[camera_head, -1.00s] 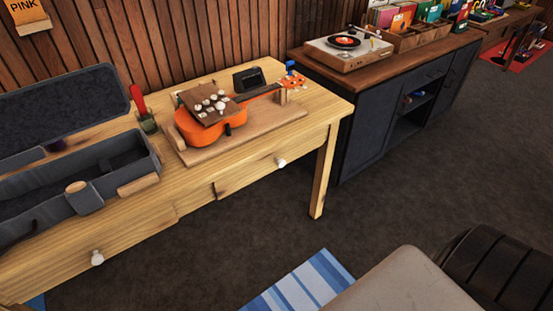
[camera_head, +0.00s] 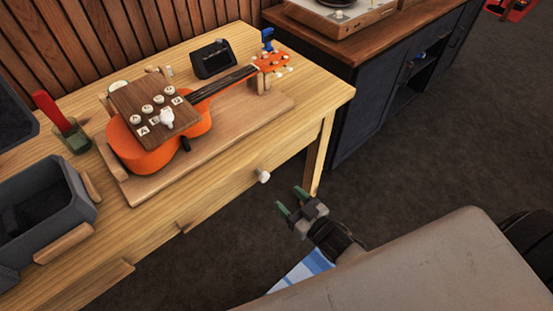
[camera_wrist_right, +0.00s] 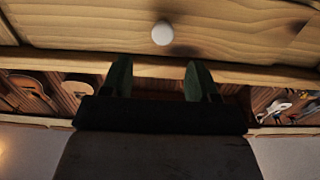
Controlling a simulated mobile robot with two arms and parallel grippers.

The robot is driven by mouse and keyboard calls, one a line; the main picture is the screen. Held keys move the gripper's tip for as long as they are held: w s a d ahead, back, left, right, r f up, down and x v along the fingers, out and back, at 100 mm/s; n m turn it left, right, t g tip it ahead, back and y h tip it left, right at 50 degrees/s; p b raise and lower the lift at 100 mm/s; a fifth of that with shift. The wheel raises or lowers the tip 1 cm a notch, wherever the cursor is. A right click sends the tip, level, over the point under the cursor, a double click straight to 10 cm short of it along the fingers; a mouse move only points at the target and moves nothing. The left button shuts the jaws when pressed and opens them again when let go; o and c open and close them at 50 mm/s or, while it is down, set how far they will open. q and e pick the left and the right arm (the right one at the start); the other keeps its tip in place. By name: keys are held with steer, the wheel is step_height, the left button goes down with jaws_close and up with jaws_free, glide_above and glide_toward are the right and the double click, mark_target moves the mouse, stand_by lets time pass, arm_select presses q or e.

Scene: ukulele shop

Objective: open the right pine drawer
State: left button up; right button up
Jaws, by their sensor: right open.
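The right pine drawer (camera_head: 235,190) is in the front of the pine table and looks shut. Its round white knob (camera_head: 263,176) sticks out near the table's right end. In the right wrist view the knob (camera_wrist_right: 162,33) sits on the pale wood front, above and between the fingertips. My right gripper (camera_head: 290,201) is open and empty, its green-tipped fingers a short way right of and below the knob, not touching it. The right wrist view shows the two fingers (camera_wrist_right: 160,75) spread apart. My left gripper is not in view.
An orange ukulele (camera_head: 150,135) lies on a wooden board on the table (camera_head: 220,45). A grey case (camera_head: 45,205) and a green cup (camera_head: 75,140) stand to the left. A dark cabinet (camera_head: 375,100) stands behind right. Dark floor is open in front.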

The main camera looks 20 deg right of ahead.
mark_target(266, 179)
steer(key=x, duration=0.6)
steer(key=shift+w+a+r, duration=0.2)
steer(key=shift+a, duration=0.1)
steer(key=x, duration=0.2)
steer(key=shift+w+a, duration=0.1)
steer(key=shift+w, duration=0.15)
steer(key=shift+w+a, duration=0.15)
steer(key=shift+w, duration=0.15)
steer(key=shift+w+a+f, duration=0.1)
steer(key=shift+w, duration=0.2)
steer(key=shift+c, duration=0.5)
jaws_close()
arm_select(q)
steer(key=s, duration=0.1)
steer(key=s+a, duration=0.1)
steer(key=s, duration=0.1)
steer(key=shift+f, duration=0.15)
arm_select(e)
steer(key=shift+s, duration=0.15)
